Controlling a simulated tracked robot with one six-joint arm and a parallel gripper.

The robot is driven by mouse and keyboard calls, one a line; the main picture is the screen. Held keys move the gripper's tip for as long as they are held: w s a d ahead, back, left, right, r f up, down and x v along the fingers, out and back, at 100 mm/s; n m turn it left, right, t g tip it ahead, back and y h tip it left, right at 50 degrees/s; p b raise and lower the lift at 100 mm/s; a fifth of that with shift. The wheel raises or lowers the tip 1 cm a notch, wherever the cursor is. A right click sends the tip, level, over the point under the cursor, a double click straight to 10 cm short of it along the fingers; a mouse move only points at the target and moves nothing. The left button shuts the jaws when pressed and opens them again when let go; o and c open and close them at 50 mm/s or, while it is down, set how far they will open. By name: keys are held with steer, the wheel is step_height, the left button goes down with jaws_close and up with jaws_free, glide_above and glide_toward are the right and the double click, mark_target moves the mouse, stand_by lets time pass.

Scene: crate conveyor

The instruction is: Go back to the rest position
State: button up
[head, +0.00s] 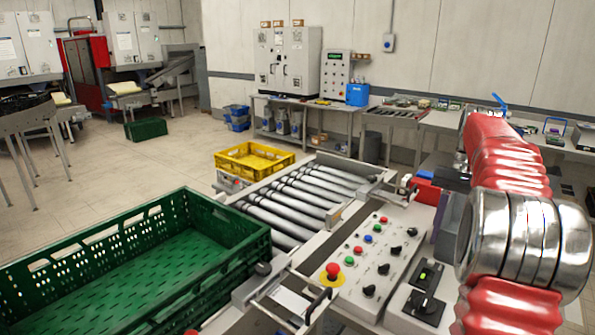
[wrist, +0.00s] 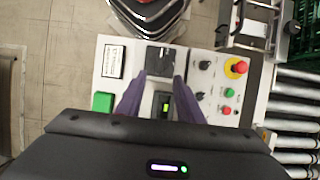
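My gripper (wrist: 160,85) is open, with its two purple fingers apart and nothing between them. It is over the grey control panel (head: 365,255), which has coloured buttons and black knobs. In the wrist view a black rotary switch (wrist: 160,57) and a small green-lit display (wrist: 165,104) show between the fingers. I cannot tell how high the fingers are above the panel. In the head view my gripper (head: 447,225) is partly hidden by my red-sleeved arm at the right.
A roller conveyor (head: 290,205) lies left of the panel. An empty green crate (head: 240,248) is at the front left and a yellow crate (head: 262,172) is beyond it. A red emergency button (head: 333,271) stands up from the panel. Open floor (head: 130,175) is at the left.

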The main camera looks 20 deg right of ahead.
steer(key=a+f, duration=0.1)
steer(key=f, duration=0.1)
steer(key=a+f+n+t+h, duration=0.1)
steer(key=f, duration=0.1)
steer(key=a+f+n+t+h, duration=0.1)
steer(key=f, duration=0.2)
steer(key=shift+w, duration=0.4)
steer(key=s+a+n+t, duration=0.2)
steer(key=s+a, duration=0.3)
steer(key=a, duration=0.4)
steer(key=s+a+n+t+h, duration=0.1)
steer(key=s+a+n+t, duration=0.1)
steer(key=a, duration=0.8)
steer(key=s+a+n+t, duration=0.2)
steer(key=s+a+n, duration=0.2)
steer(key=s+a, duration=0.3)
steer(key=shift+s+a+r+h, duration=0.3)
steer(key=shift+s+a, duration=0.05)
steer(key=shift+a, duration=1.35)
